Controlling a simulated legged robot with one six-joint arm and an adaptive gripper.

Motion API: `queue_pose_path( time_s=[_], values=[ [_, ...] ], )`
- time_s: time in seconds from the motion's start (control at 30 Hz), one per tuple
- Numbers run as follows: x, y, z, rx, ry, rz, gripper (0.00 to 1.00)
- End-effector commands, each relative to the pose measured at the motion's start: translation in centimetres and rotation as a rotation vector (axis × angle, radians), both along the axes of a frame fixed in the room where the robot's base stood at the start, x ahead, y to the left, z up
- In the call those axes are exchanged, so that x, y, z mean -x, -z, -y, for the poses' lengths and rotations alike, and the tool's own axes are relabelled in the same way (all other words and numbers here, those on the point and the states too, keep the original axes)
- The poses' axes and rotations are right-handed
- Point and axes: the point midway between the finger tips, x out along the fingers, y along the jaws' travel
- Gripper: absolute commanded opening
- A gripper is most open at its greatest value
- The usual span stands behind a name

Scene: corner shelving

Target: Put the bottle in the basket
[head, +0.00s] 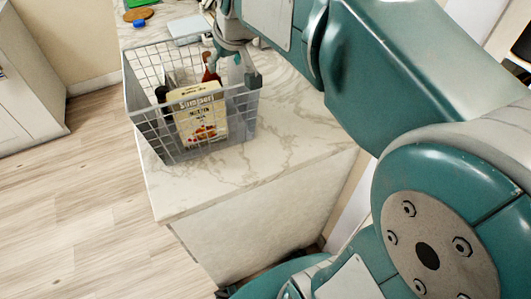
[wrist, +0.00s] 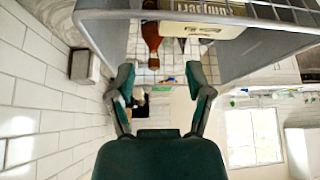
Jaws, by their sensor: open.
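A grey wire basket (head: 240,118) stands on the marble counter. A brown-red bottle (head: 210,74) shows inside its outline, behind a cream box; its lower part is hidden. In the wrist view the bottle (wrist: 152,42) appears just beyond my fingertips, between the basket's side walls (wrist: 105,38), beside the box. My gripper (head: 238,62) is at the basket's far right rim in the head view. In the wrist view my gripper (wrist: 161,80) has its two fingers spread, with nothing between them.
The cream box (head: 201,115) and a dark bottle-like item (head: 162,96) are in the basket. A pale flat item (head: 187,28), a blue item (head: 139,23) and a round brown board (head: 138,14) lie farther back. The counter's front (head: 215,185) is clear.

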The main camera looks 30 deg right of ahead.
Motion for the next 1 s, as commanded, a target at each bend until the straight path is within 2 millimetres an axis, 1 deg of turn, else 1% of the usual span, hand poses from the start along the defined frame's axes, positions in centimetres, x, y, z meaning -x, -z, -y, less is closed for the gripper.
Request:
queue_pose_path(
  time_s=[0.03, 0.17, 0.3, 0.5, 0.6, 0.7, 0.77, 1.0],
  values=[
    [1.9, 0.0, -0.2, 0.001, 0.005, 0.000, 0.66],
    [6.1, 0.8, -0.5, 0.002, 0.024, -0.009, 0.66],
    [10.5, 2.1, -0.8, 0.005, 0.042, -0.018, 0.66],
    [16.4, 4.9, -0.9, 0.007, 0.071, -0.029, 0.66],
    [18.6, 6.3, -0.9, 0.008, 0.084, -0.034, 0.66],
    [20.1, 7.3, -0.9, 0.010, 0.091, -0.037, 0.66],
    [20.5, 7.6, -0.9, 0.011, 0.094, -0.038, 0.66],
    [20.8, 7.9, -0.9, 0.011, 0.097, -0.041, 0.66]
  ],
)
